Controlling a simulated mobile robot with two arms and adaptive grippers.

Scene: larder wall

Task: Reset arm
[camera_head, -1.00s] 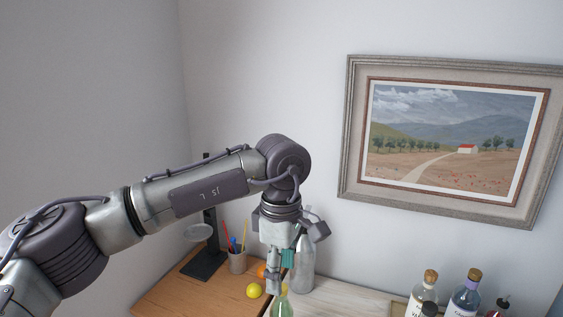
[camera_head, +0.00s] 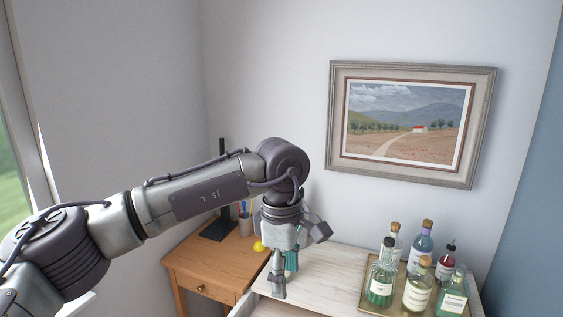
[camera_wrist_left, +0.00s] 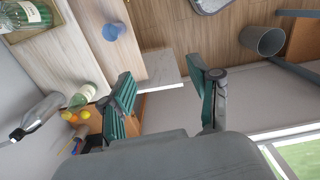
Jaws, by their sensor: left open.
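My left arm comes in from the left in the head view, its wrist bent so the gripper (camera_head: 283,285) points down over the near part of the pale counter. The gripper is open and empty. In the left wrist view its two green-padded fingers (camera_wrist_left: 165,90) stand wide apart with nothing between them. My right gripper is in neither view.
A tray (camera_head: 365,300) of several bottles stands right on the pale counter (camera_head: 325,275). A wooden desk (camera_head: 205,262) with a yellow fruit (camera_head: 259,246) is behind the arm. The wrist view shows a green bottle (camera_wrist_left: 82,96), a blue cup (camera_wrist_left: 114,32) and a bin (camera_wrist_left: 263,41).

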